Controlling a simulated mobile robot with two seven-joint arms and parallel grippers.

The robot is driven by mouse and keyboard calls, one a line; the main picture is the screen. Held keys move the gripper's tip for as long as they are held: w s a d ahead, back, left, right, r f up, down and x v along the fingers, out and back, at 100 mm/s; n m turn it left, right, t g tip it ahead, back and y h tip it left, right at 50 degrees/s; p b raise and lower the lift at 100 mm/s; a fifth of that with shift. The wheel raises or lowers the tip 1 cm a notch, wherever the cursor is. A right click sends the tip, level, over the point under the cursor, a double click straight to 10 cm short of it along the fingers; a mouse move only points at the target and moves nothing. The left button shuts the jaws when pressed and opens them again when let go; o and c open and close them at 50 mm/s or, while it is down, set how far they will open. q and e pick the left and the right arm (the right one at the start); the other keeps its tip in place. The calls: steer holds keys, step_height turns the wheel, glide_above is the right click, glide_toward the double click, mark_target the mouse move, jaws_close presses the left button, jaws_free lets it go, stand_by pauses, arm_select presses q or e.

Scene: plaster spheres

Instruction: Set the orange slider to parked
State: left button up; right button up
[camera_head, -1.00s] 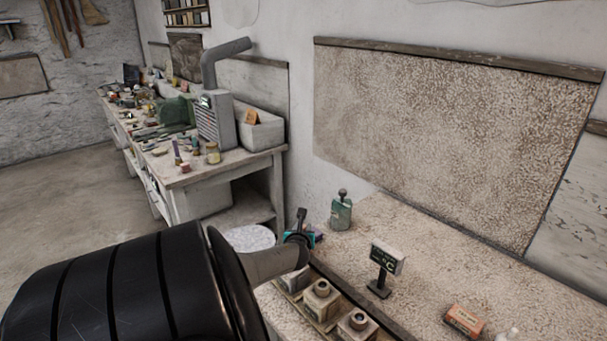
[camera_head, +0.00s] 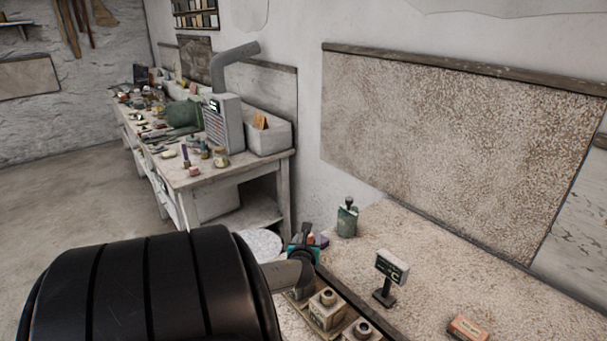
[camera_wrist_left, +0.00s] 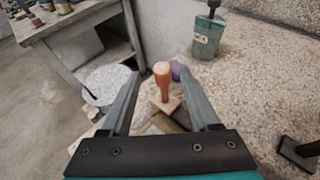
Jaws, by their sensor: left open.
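My right gripper is not in view.
A green canister (camera_head: 347,221) stands beyond. A small display on a stand (camera_head: 390,269), block-like fittings (camera_head: 326,308) and an orange-brown box (camera_head: 468,328) are to the right. A round white top (camera_head: 260,243) lies left.

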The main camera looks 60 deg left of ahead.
arm_select(q)
steer(key=p+v, duration=0.3)
steer(key=v, duration=0.8)
steer(key=shift+p, duration=0.35)
steer(key=shift+w, duration=0.1)
